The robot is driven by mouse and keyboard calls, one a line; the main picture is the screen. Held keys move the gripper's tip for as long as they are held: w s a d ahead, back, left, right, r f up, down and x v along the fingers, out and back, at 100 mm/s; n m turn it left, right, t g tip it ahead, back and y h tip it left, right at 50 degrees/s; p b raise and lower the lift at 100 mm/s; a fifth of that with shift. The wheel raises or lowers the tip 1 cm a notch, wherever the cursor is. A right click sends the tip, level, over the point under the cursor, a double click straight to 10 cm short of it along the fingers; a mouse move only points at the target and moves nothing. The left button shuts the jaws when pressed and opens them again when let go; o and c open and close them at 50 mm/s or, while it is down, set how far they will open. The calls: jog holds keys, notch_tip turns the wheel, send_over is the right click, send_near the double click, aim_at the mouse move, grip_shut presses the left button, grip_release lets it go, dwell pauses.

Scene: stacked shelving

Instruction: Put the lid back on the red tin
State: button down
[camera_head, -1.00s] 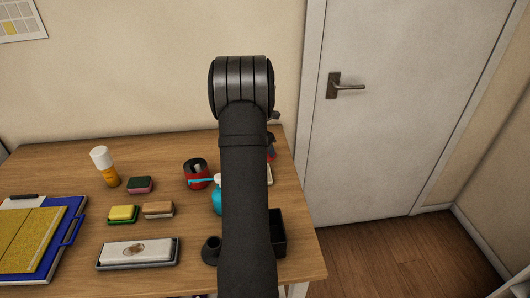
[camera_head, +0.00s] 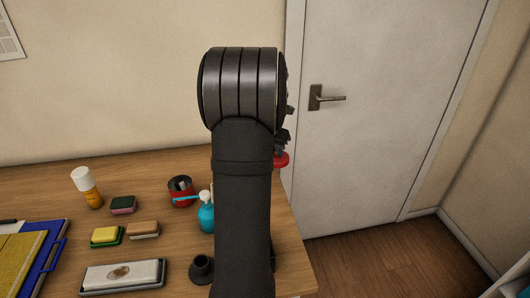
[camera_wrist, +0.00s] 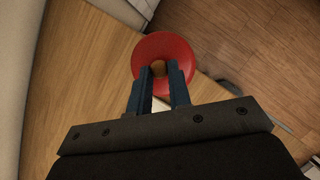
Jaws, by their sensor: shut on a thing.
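My gripper (camera_wrist: 160,76) is shut on the small brown knob at the middle of the red lid (camera_wrist: 178,46). In the wrist view the round lid shows over the table's edge, partly against the floor. In the head view the lid (camera_head: 281,160) is a red sliver right of my arm, held up off the table; my arm hides most of the gripper. The red tin (camera_head: 182,201) stands on the table left of my arm, with a dark open top and something pale inside. A light-blue strip shows across its front.
A blue pump bottle (camera_head: 207,217) stands between the tin and my arm. A dark holder (camera_head: 201,268) is in front.

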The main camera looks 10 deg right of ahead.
jog(key=s+a+n+y, duration=0.1)
jog(key=s+a+n, duration=0.1)
jog(key=a, duration=1.4)
jog(key=s+a+f+n+t+y, duration=0.1)
jog(key=s+a+n, duration=0.1)
jog(key=a, duration=1.4)
jog(key=shift+s+a+f+n, duration=0.25)
jog(key=shift+s+a+n, duration=0.1)
jog(key=shift+n, duration=0.55)
jog(key=shift+f, duration=0.15)
jog(key=c, duration=0.8)
grip_release()
jog(key=shift+o, duration=0.2)
jog(key=shift+r, duration=2.25)
